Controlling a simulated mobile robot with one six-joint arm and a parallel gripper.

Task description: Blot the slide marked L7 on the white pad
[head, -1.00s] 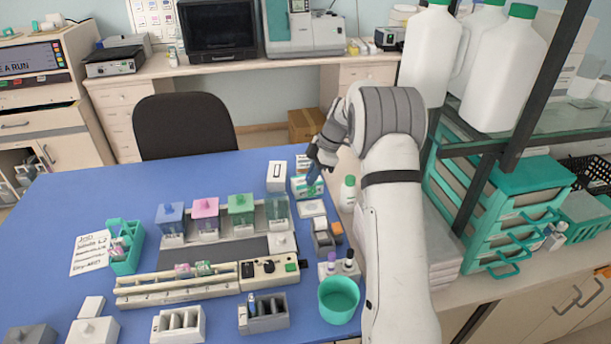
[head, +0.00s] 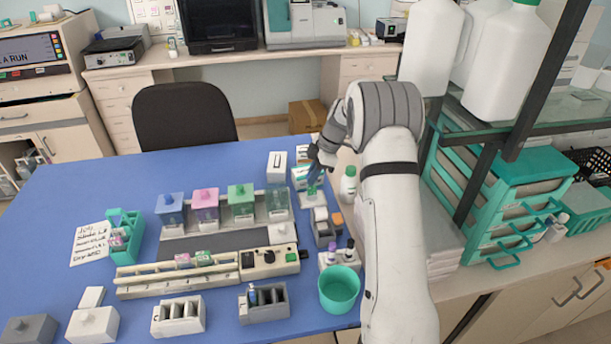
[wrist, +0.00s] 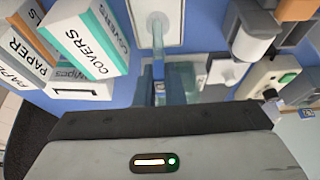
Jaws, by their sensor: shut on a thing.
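My gripper (head: 315,176) is shut on a slide (head: 312,189), which shows a green patch near its lower end. No L7 mark can be read on it. The white pad (head: 306,203) lies at the right side of the blue mat, directly below the slide. In the wrist view the pad (wrist: 174,38) is at the top centre, with the narrow pale slide over it, beyond my blue fingers (wrist: 158,72). I cannot tell whether the slide touches the pad.
Boxes marked COVERS (wrist: 85,35) and PAPER (wrist: 30,45) stand close beside my gripper. A white bottle with a green cap (head: 348,184) stands right of the pad. Staining jars (head: 206,205) are to the left. A teal cup (head: 339,288) stands nearer the front.

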